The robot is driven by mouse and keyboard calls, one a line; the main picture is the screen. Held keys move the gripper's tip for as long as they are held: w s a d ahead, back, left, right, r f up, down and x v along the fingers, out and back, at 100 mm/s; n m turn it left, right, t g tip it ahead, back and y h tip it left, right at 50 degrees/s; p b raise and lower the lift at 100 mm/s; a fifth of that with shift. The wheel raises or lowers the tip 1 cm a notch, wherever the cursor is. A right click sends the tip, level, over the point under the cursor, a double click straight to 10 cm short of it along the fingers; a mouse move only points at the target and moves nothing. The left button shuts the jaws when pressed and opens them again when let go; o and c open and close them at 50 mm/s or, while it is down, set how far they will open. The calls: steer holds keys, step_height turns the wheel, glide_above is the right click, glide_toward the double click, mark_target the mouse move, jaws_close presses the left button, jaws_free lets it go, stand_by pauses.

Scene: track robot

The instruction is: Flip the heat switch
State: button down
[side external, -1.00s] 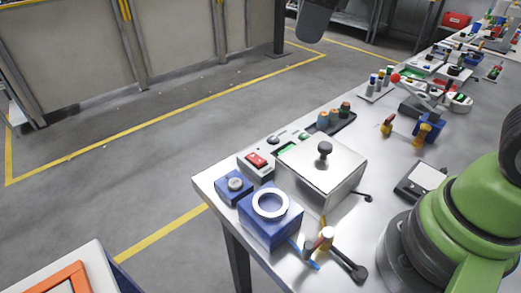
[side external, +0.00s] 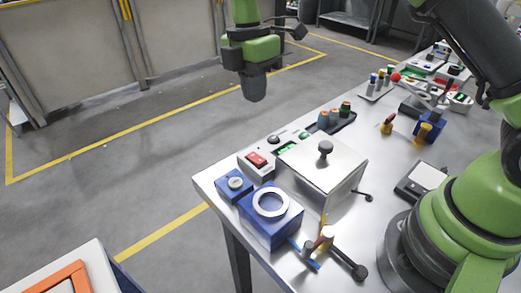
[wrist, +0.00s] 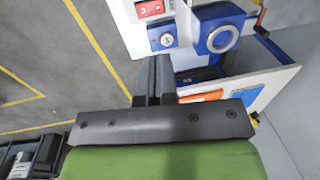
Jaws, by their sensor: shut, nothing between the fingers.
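A red rocker switch (side external: 256,160) sits on a small white box near the table's left corner; the box carries no readable label. The switch also shows at the top of the wrist view (wrist: 150,9). Beside it is a small blue box with a round grey dial (side external: 235,183), seen too in the wrist view (wrist: 166,40). My gripper (side external: 255,98) points down, above and behind the switch in the side view, apart from everything. Its dark fingers (wrist: 152,66) are together and empty.
A silver box with a black knob (side external: 325,149) stands right of the switch. A blue box with a white ring (side external: 270,203) is in front. Small tools and a rack of bottles (side external: 335,116) lie behind. An orange-framed white stand (side external: 92,254) is at lower left.

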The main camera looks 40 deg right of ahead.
mark_target(258, 158)
steer(key=f, duration=0.4)
steer(key=s+f, duration=0.1)
steer(key=f, duration=0.9)
steer(key=shift+s, duration=0.4)
steer(key=shift+s+f, duration=0.1)
steer(key=shift+f, duration=0.1)
steer(key=shift+w+r, duration=0.35)
steer(key=shift+w, duration=0.45)
steer(key=shift+r, duration=0.1)
